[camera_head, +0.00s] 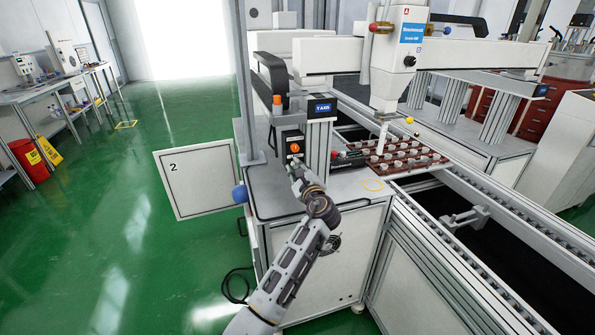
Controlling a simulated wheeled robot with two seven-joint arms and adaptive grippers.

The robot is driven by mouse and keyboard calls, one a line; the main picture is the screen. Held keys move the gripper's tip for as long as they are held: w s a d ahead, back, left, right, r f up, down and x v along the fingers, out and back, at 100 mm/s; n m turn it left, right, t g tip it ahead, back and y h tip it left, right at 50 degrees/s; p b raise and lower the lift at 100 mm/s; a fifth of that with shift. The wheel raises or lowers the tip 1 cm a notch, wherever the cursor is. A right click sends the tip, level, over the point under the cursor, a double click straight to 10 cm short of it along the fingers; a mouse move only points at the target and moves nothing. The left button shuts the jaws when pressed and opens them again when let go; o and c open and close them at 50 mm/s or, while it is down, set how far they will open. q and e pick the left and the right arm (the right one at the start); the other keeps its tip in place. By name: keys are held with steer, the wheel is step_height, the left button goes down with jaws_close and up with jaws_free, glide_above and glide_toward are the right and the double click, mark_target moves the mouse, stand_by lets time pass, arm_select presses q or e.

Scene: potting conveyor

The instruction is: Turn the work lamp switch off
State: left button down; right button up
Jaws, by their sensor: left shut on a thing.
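A small dark switch box (289,137) with an orange-red knob (295,148) is fixed to the front of the machine's column. This looks like the work lamp switch. My left arm comes up from the bottom of the head view. My left gripper (295,163) is at the lower part of the switch box and is shut on the switch. The fingertips are small here, and the gripper hides the lower part of the box. I cannot read the switch's position. My right gripper is not in view.
The machine column and dispensing head (397,60) stand over a brown tray (440,162) of several small parts. A cabinet door (196,183) marked 2 stands open left of the cabinet. Green floor (130,260) is clear at the left.

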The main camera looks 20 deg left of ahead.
arm_select(q)
steer(key=shift+n, duration=0.3)
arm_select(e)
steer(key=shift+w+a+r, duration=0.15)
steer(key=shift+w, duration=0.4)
arm_select(q)
steer(key=c, duration=1.5)
jaws_free()
steer(key=shift+c, duration=0.2)
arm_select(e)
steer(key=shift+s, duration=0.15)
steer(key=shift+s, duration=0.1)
arm_select(q)
steer(key=shift+m, duration=0.5)
